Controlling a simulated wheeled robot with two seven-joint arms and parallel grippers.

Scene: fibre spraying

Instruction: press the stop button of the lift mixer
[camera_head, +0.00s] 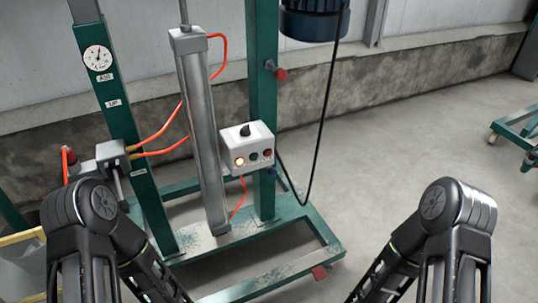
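The lift mixer (264,100) is a green steel frame with a silver cylinder (202,130) standing in front of me. A white control box (246,148) is fixed to its right post. The box has a black knob on top, a lit yellowish lamp (239,161), a dark green button (254,156) and a red button (267,153) in a row. I cannot read any labels on the box. Both my arms show at the lower left and lower right, apart from the box. Neither gripper's fingertips are visible.
A blue motor (313,22) hangs at the top with a black cable below it. Orange hoses run beside the cylinder. A gauge (97,58) is on the left post. The green base frame (270,275) spreads over the floor. The floor (400,150) to the right is clear.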

